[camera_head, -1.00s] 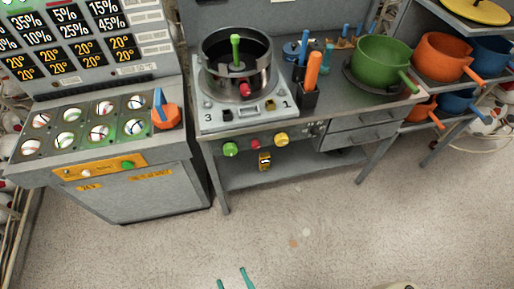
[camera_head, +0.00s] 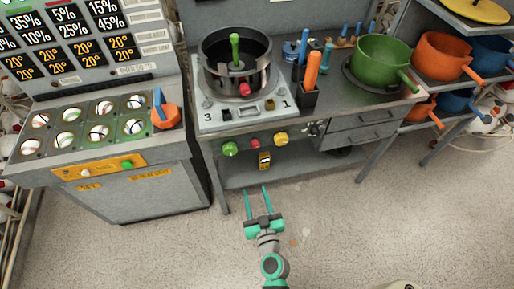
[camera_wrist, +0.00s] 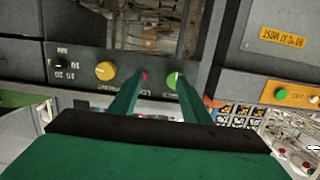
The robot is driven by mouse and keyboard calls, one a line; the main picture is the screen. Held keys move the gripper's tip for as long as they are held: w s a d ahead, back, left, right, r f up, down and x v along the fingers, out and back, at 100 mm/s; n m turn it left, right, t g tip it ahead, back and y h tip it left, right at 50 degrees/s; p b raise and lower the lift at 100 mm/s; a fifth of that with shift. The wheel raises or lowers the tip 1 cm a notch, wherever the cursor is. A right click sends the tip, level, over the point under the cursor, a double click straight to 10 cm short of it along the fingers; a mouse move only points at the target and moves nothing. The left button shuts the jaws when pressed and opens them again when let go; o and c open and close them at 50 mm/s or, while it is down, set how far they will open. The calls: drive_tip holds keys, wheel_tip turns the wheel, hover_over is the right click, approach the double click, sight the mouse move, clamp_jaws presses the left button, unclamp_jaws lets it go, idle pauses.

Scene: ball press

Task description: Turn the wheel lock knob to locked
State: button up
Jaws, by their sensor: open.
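The press bench's front panel (camera_head: 308,134) carries a green knob (camera_head: 230,149), a red knob (camera_head: 255,143) and a yellow knob (camera_head: 280,138). I cannot read which one is the wheel lock. My gripper (camera_head: 256,190) is open and empty, in front of and below the panel, with its fingers pointing toward the bench. In the upside-down wrist view, the yellow knob (camera_wrist: 105,70) is left of both fingers. The red knob (camera_wrist: 145,75) shows by the left fingertip. The green knob (camera_wrist: 172,79) shows by the right fingertip. No contact is visible.
A pot (camera_head: 213,68) stands on the bench above the panel. The ball cabinet (camera_head: 120,192) is at left. Drawers (camera_head: 362,119) and a green pot (camera_head: 381,60) are at right.

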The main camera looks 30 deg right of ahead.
drive_tip(key=t, duration=0.1)
approach(256, 147)
drive_tip(key=v, duration=0.2)
drive_tip(key=shift+h, duration=0.4)
drive_tip(key=x, duration=1.1)
drive_tip(key=shift+w+a, duration=0.15)
drive_tip(key=shift+w, duration=0.05)
drive_tip(key=shift+c, duration=0.3)
drive_tip(key=c, duration=1)
